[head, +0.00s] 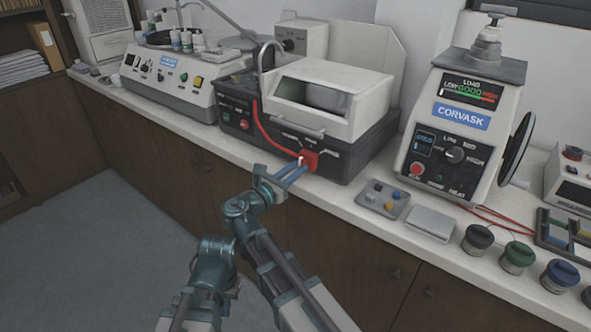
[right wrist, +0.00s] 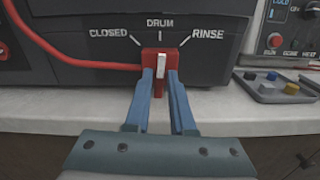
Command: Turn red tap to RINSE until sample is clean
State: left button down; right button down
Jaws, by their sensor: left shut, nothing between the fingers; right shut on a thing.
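The red tap (right wrist: 152,60) sits on the front of the dark machine base, and it also shows in the head view (head: 310,158). Its white pointer (right wrist: 161,64) stands upright, in line with the DRUM mark. CLOSED is printed to its left and RINSE (right wrist: 208,34) to its right. My right gripper (right wrist: 166,80) is shut on the red tap, one blue finger on each side; in the head view it (head: 292,171) reaches the tap from the front. My left gripper's fingers cannot be made out. I cannot make out a sample.
A red hose (head: 265,130) runs from the tap along the machine front. A grey tray of small coloured blocks (head: 383,199) and a CORVASK unit (head: 462,125) stand to the right. Several lidded jars line the counter's right front. The floor at left is clear.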

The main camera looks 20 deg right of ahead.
jog(key=shift+s+f+m, duration=0.1)
jog(key=shift+m, duration=3.7)
jog(key=c, duration=0.8)
grip_release()
jog(key=shift+s, duration=0.1)
